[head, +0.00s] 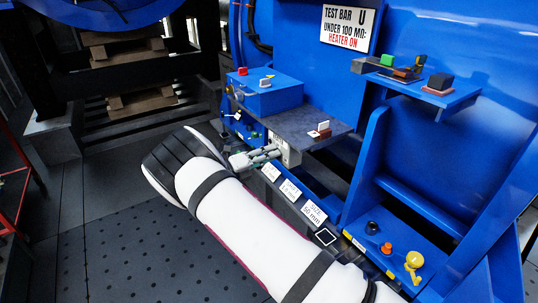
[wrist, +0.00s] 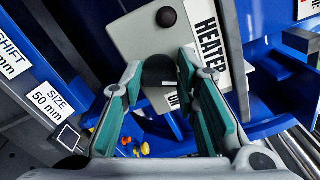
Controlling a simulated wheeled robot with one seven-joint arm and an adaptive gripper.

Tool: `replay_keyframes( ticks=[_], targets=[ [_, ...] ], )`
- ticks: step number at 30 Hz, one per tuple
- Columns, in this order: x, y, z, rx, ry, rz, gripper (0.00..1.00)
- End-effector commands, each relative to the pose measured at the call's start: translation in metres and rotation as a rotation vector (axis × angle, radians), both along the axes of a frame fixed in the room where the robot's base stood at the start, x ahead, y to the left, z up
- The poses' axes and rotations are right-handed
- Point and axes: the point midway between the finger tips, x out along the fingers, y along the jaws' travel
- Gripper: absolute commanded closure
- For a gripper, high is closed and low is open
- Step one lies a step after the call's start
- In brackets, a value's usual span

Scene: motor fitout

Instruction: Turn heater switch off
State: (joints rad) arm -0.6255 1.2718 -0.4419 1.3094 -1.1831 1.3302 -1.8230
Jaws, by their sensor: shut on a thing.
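The heater switch panel (wrist: 150,35) is a light grey plate with a white label reading "HEATER" (wrist: 207,38) in the wrist view. A dark rounded switch knob (wrist: 160,70) with a small white mark below it sits between my fingertips. My gripper (wrist: 161,68) has its teal-padded fingers closed on the knob's two sides. In the head view my gripper (head: 277,152) reaches the light panel (head: 289,152) under the grey shelf. My fingers and arm hide most of the panel there, and the switch's setting cannot be told.
A sign (head: 348,27) reads "TEST BAR U UNDER 100 MΩ: HEATER ON". The grey shelf (head: 292,124) overhangs the panel, with a blue box (head: 268,97) beside it. A blue side shelf (head: 452,98) holds small parts. Labelled slots (head: 290,189) lie below right.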

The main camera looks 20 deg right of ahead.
Motion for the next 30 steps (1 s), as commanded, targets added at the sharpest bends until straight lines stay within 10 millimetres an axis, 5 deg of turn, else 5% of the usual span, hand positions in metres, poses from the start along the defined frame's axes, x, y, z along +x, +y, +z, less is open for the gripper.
replay_keyframes(
  ticks=[15, 30],
  targets=[
    [0.0005, 0.001, -0.0024, -0.109, 0.342, 0.002, 1.0],
    [0.0006, 0.001, -0.0027, -0.135, 0.418, 0.003, 1.0]
  ],
)
